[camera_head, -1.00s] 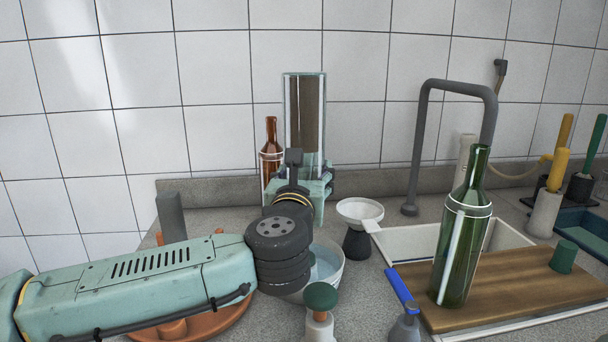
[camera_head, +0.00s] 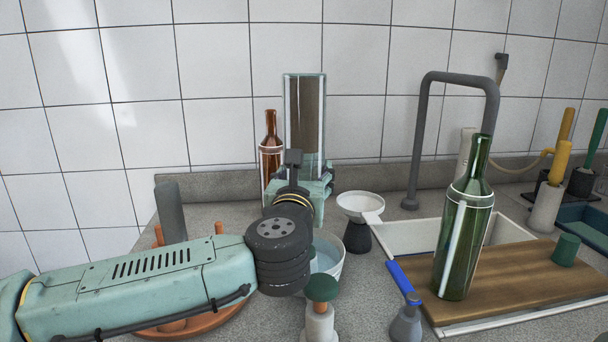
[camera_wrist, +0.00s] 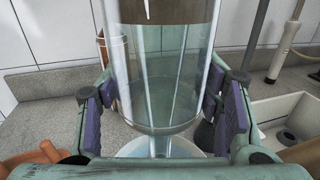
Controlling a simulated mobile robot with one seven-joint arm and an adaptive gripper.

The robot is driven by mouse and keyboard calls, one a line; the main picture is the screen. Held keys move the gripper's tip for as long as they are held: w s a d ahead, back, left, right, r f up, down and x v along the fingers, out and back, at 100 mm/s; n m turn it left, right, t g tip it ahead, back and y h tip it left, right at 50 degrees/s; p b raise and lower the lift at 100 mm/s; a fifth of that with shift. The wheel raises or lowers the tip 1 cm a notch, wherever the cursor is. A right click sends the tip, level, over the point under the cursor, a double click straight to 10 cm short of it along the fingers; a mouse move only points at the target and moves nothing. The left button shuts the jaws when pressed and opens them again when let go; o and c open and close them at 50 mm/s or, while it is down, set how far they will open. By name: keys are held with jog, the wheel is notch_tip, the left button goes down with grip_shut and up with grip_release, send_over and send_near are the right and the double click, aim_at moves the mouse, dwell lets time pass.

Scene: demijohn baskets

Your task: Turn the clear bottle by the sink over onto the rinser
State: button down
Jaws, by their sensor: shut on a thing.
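The clear bottle (camera_head: 304,112) is upside down in my gripper (camera_head: 301,188), its broad body upright above the jaws. A brown tone shows through its upper part. In the wrist view, the pads of my gripper (camera_wrist: 165,105) lie on both sides of the bottle (camera_wrist: 160,85). Its neck points down over a pale bowl (camera_wrist: 188,147), and the neck's end is hard to make out. In the head view the white bowl (camera_head: 337,278) with a bluish inside is partly behind my wrist. I cannot tell whether the bowl is the rinser or whether the neck touches it.
A brown bottle (camera_head: 271,150) stands behind. A white funnel (camera_head: 358,205), green-topped dispenser (camera_head: 320,322) and blue-handled brush (camera_head: 400,280) are close to the bowl. Right, a green bottle (camera_head: 462,235) stands on a wooden board (camera_head: 530,275) across the sink (camera_head: 410,238). A terracotta dish (camera_head: 210,325) is left.

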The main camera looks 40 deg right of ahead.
jog(key=shift+f+b, duration=1.3)
jog(key=shift+f, duration=0.25)
jog(key=c, duration=0.8)
grip_release()
jog(key=o, duration=0.4)
jog(key=v, duration=0.7)
jog(key=shift+s+a, duration=0.15)
jog(key=shift+a, duration=0.1)
